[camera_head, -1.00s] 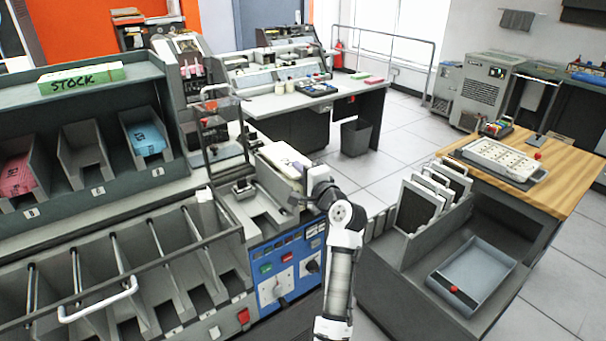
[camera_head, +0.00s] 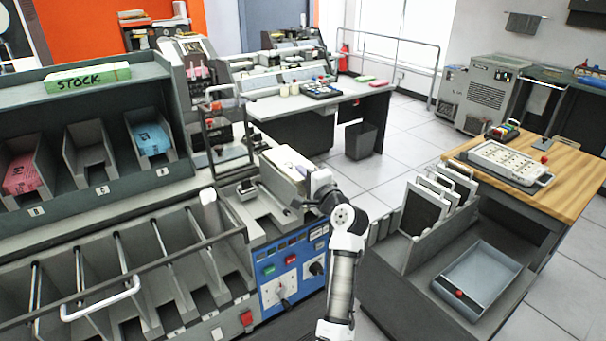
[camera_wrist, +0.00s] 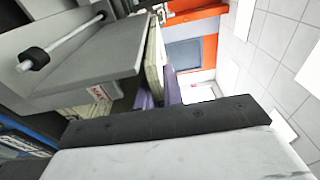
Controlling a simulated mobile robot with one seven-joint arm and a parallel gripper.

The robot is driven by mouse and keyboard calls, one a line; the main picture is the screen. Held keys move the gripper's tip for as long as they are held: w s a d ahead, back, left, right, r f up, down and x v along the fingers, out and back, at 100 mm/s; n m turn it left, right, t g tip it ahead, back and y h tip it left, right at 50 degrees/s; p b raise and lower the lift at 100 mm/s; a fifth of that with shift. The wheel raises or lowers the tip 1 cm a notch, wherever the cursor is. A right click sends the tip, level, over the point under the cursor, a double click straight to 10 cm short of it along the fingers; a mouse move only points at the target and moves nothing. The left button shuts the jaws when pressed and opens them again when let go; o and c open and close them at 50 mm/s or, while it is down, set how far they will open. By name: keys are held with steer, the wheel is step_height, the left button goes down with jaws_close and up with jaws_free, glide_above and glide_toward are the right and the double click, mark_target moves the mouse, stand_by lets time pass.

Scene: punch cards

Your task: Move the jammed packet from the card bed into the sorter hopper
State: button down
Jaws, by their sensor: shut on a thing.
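A cream packet of cards (camera_head: 288,160) stands at the grey card machine in the middle of the head view. My gripper (camera_head: 304,172) is at its right end, with the hand to the right of the machine. In the wrist view, two purple finger pads (camera_wrist: 158,92) lie on either side of the thin cream packet (camera_wrist: 154,50), and the gripper is shut on it. A grey plate (camera_wrist: 85,62) of the machine is close beside the packet. The grey bed channel (camera_head: 262,208) is in front of the packet in the head view. The packet's lower edge is hidden.
A blue control panel (camera_head: 290,265) is on the machine's front. Sorting bins (camera_head: 150,265) and a stock rack (camera_head: 90,120) stand at left. A cart with upright frames (camera_head: 430,205) and a grey tray (camera_head: 482,278) is at right. A rod with a black knob (camera_wrist: 35,60) is near the plate.

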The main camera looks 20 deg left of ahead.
steer(key=shift+f, duration=0.5)
steer(key=shift+f+b, duration=0.6)
steer(key=shift+f, duration=0.05)
steer(key=shift+f+b, duration=0.35)
steer(key=shift+f, duration=0.25)
steer(key=shift+f+b, duration=0.4)
steer(key=shift+f, duration=0.15)
steer(key=shift+f+b, duration=0.35)
steer(key=shift+f, duration=0.25)
